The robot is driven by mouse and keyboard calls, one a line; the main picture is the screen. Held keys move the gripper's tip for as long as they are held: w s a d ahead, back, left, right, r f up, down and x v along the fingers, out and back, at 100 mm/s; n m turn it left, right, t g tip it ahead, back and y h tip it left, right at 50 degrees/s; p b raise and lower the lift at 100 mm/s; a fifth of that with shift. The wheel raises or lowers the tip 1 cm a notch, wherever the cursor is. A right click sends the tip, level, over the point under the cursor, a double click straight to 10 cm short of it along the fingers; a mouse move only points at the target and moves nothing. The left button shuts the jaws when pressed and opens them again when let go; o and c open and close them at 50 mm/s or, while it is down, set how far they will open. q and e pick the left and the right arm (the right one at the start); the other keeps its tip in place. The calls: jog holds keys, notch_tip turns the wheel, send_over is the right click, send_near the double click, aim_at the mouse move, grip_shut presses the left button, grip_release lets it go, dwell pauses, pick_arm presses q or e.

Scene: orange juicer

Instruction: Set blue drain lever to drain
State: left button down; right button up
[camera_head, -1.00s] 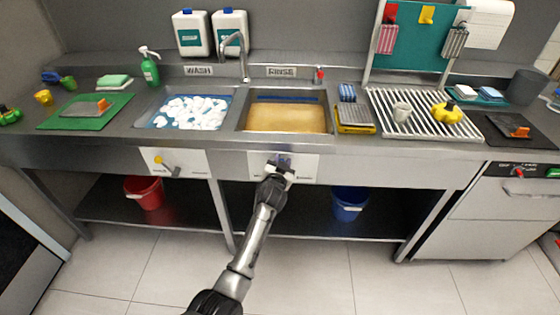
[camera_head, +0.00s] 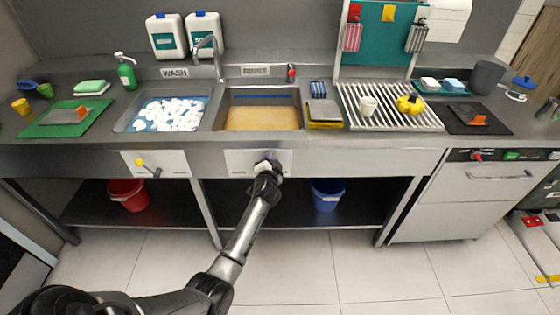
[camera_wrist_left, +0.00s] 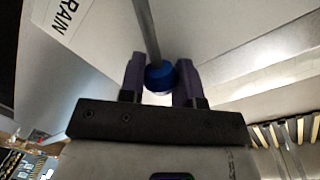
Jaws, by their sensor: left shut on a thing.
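The blue drain lever has a blue knob (camera_wrist_left: 160,77) on a thin grey rod (camera_wrist_left: 147,30) in the left wrist view. My left gripper (camera_wrist_left: 161,82) is shut on this knob, with one purple finger on each side. In the head view my left gripper (camera_head: 267,166) is at the white panel (camera_head: 238,161) under the rinse sink and hides the lever. A label ending in "RAIN" (camera_wrist_left: 68,14) is on the panel, upper left in the wrist view. My right gripper is not in view.
A yellow lever (camera_head: 141,162) is on the panel under the wash sink. The rinse sink (camera_head: 262,118) holds brownish water; the wash sink (camera_head: 168,114) holds foam. A red bucket (camera_head: 127,194) and a blue bucket (camera_head: 327,193) stand on the lower shelf.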

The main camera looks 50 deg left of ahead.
pick_arm(q)
jog(key=shift+f, duration=0.1)
dwell(0.3)
jog(key=c, duration=0.8)
grip_release()
jog(key=shift+s+d, duration=0.25)
jog(key=shift+d, duration=0.15)
jog(key=p+v, duration=0.3)
jog(key=v, duration=1)
jog(key=shift+a, duration=0.1)
